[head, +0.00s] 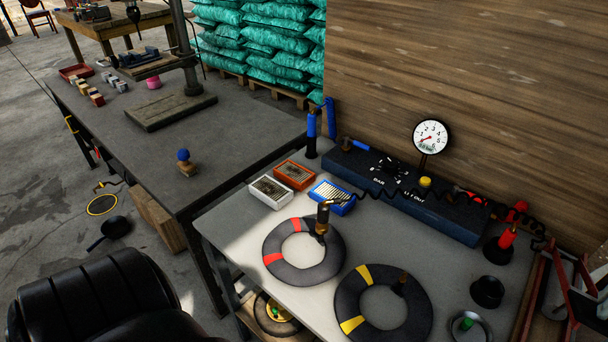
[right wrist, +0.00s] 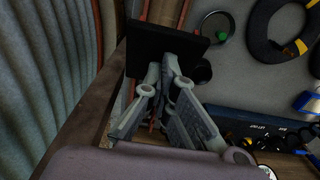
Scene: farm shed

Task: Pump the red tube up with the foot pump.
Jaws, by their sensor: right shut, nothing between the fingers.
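The red tube (head: 267,240), a dark ring with red bands, lies flat on the grey bench. A black-and-brass fitting (head: 322,218) stands on its valve. A red-framed device (head: 562,290), probably the foot pump, is cut off at the bench's right end. In the right wrist view my right gripper (right wrist: 168,62) is shut and empty. Its fingertips overlap the near edge of a black plate (right wrist: 150,45) with red bars beside it; whether they touch, I cannot tell. My left gripper is not in view.
A dial gauge (head: 431,137) stands at a blue box (head: 390,195) with a yellow button (head: 425,182) and coiled black hose. A yellow-banded tube (head: 343,299) lies beside the red one. Small red and blue boxes are behind. A wooden wall closes off the back.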

